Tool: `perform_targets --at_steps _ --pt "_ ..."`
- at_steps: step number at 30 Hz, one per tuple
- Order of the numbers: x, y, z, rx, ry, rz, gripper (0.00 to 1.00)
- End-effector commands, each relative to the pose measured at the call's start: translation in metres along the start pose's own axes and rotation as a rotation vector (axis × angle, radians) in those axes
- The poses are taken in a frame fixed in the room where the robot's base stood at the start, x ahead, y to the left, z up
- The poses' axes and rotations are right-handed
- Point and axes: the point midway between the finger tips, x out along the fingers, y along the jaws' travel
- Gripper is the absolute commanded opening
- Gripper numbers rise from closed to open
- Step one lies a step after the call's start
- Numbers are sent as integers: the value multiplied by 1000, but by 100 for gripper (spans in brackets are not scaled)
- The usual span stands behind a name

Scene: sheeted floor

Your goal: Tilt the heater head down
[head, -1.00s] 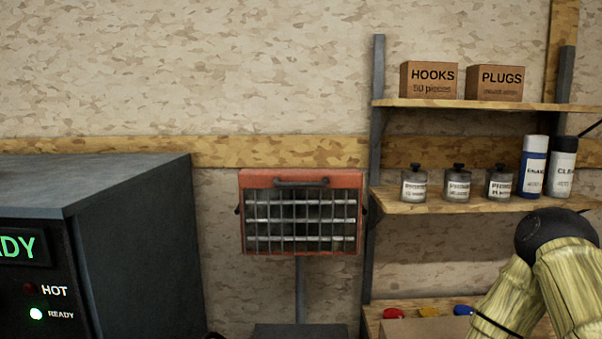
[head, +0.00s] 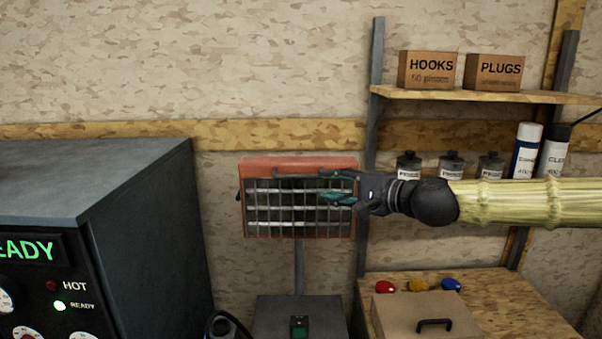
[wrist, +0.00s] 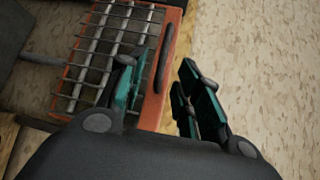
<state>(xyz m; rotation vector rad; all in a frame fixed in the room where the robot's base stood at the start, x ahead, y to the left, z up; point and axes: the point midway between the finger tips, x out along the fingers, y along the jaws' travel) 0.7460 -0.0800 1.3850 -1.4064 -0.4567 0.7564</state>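The heater head (head: 247,165) is an orange box with a wire grille over horizontal bars, on a grey post. It faces forward and looks close to upright. A dark handle bar (head: 290,175) runs along its top front edge; it also shows in the wrist view (wrist: 164,58). My gripper (head: 330,187) reaches in from the right, in front of the heater's upper right part. In the wrist view its teal fingers (wrist: 158,97) are apart, with the handle's line running toward the gap between them. I see nothing held, and I cannot tell whether a finger touches the handle.
A dark oven-like cabinet (head: 130,185) with a lit READY panel stands at left. Shelves (head: 480,97) with boxes, jars and spray cans are at right, behind my arm. A brown case (head: 425,318) lies on the lower bench. Wall space above the heater is clear.

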Motion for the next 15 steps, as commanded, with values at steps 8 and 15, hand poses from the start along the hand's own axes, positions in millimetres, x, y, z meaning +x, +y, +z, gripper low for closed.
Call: perform_targets --at_steps 8,15 --pt "10 -8 -1 3 0 -9 34" --pt "34 -9 0 3 -1 -8 34"
